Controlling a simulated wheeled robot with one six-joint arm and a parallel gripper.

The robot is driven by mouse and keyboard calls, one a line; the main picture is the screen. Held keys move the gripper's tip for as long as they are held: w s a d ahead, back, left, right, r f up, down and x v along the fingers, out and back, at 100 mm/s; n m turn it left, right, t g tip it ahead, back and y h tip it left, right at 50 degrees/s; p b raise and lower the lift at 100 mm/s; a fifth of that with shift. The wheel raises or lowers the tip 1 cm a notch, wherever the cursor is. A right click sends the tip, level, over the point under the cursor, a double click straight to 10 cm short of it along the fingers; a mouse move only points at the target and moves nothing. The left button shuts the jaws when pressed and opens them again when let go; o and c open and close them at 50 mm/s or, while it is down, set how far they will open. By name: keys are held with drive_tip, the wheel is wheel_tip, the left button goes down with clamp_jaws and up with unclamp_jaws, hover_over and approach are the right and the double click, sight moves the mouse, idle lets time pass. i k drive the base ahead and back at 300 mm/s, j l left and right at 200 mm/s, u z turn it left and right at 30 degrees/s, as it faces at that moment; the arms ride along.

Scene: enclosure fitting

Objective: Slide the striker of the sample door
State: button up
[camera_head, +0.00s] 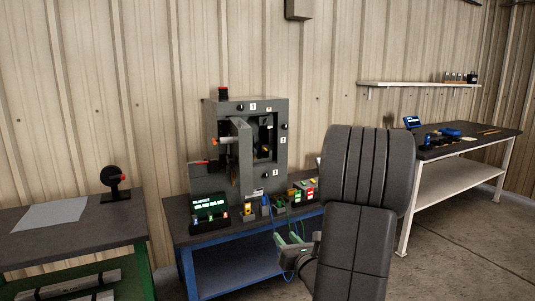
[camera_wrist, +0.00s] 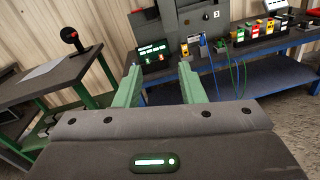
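A grey enclosure (camera_head: 273,120) stands on the blue-framed bench against the wall, with a red button on top. Its door (camera_head: 241,155) appears to stand open, swung out to the front left. An orange-tipped part (camera_head: 226,140) sticks out at the door's left. I cannot make out which part is the striker. My gripper (camera_head: 292,243) is in front of and below the bench top, apart from the enclosure. In the wrist view its two green fingers (camera_wrist: 158,72) are spread with nothing between them. The enclosure's lower part (camera_wrist: 186,20) shows at the top there.
A lit display (camera_head: 209,208) and several small coloured blocks with cables (camera_head: 298,192) crowd the bench front. A dark table (camera_head: 110,232) with a black round device (camera_head: 114,178) stands left. Another table (camera_head: 455,150) stands right. The floor at the right is clear.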

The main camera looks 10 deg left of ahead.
sight(270, 146)
drive_tip(key=i+j+u, duration=0.1)
drive_tip(key=i, duration=1.2)
drive_tip(key=i+j+u, duration=0.15)
drive_tip(key=i, duration=1.15)
